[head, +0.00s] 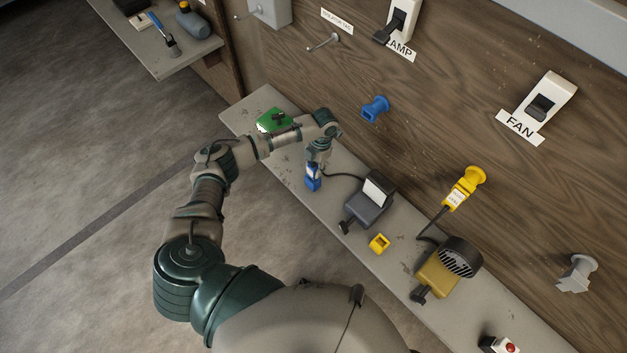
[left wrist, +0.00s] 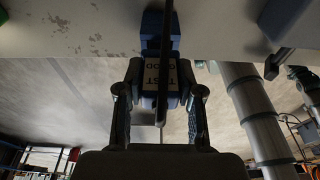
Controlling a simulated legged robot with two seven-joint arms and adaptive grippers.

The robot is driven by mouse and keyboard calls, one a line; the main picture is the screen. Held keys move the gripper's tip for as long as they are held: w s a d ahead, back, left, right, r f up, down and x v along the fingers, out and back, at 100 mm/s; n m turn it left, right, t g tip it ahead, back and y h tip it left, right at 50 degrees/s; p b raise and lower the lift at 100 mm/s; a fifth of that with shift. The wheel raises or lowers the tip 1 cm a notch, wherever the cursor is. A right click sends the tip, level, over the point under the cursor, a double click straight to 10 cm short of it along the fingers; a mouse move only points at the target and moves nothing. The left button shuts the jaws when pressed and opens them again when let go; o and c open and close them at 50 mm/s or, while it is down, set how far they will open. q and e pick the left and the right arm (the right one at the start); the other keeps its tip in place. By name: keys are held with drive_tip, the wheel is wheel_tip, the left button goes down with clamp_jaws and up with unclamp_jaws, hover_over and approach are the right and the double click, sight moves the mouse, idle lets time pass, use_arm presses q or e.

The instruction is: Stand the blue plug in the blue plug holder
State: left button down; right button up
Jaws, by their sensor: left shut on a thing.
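My left gripper (head: 316,164) is over the grey bench, pointing down, and is shut on the blue plug (head: 313,171). In the left wrist view the blue plug (left wrist: 152,82), with its pale printed label, sits between the two fingers (left wrist: 160,100). A blue block, which looks like the blue plug holder (head: 313,185), is directly below the plug on the bench. It also shows beyond the plug in the left wrist view (left wrist: 154,24). The plug looks upright and in line with it; I cannot tell how deep it sits. My right gripper is not in view.
The plug's dark cord runs to a lamp-like device (head: 368,205). An empty blue socket (head: 375,109) is on the wooden wall. A yellow plug (head: 459,193) is in a yellow socket. A yellow holder (head: 379,243), a fan (head: 440,272) and a green object (head: 274,121) are on the bench (head: 290,166).

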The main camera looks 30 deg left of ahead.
use_arm(q)
drive_tip(key=shift+f+b, duration=0.55)
drive_tip(key=shift+f, duration=0.45)
drive_tip(key=c, duration=0.7)
unclamp_jaws()
drive_tip(key=shift+o, duration=0.2)
drive_tip(key=shift+r, duration=0.1)
wheel_tip(320, 180, up, 9)
drive_tip(key=p, duration=0.8)
